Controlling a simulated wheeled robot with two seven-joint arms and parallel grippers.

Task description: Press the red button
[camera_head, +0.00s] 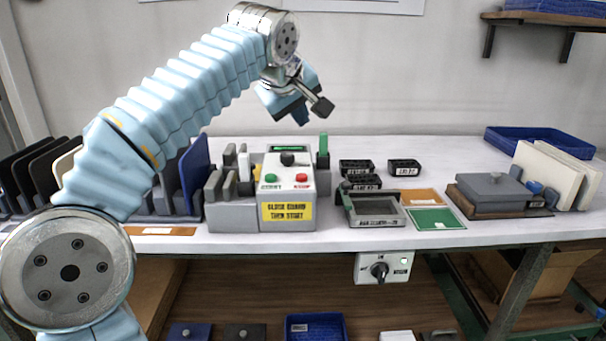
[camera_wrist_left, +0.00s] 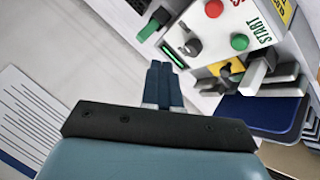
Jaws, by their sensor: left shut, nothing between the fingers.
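The control box (camera_head: 288,199) stands near the middle of the table, with a white sloped top and a yellow "close guard then start" label. Its red button (camera_head: 301,177) is on the right of that face, under a black knob (camera_head: 288,158); a green button (camera_head: 270,178) is on the left. In the left wrist view the red button (camera_wrist_left: 214,8) is near the top edge and the green button (camera_wrist_left: 239,41) is below it. My left gripper (camera_head: 303,119) is above and behind the box, apart from it. Its fingers (camera_wrist_left: 160,68) are shut and empty. My right gripper is out of view.
A green upright piece (camera_head: 323,144) stands at the box's back right. Dark upright panels (camera_head: 195,173) stand to its left. Small black bins (camera_head: 404,167) and a grey frame (camera_head: 375,210) lie to its right. A blue tray (camera_head: 535,138) is at the back right.

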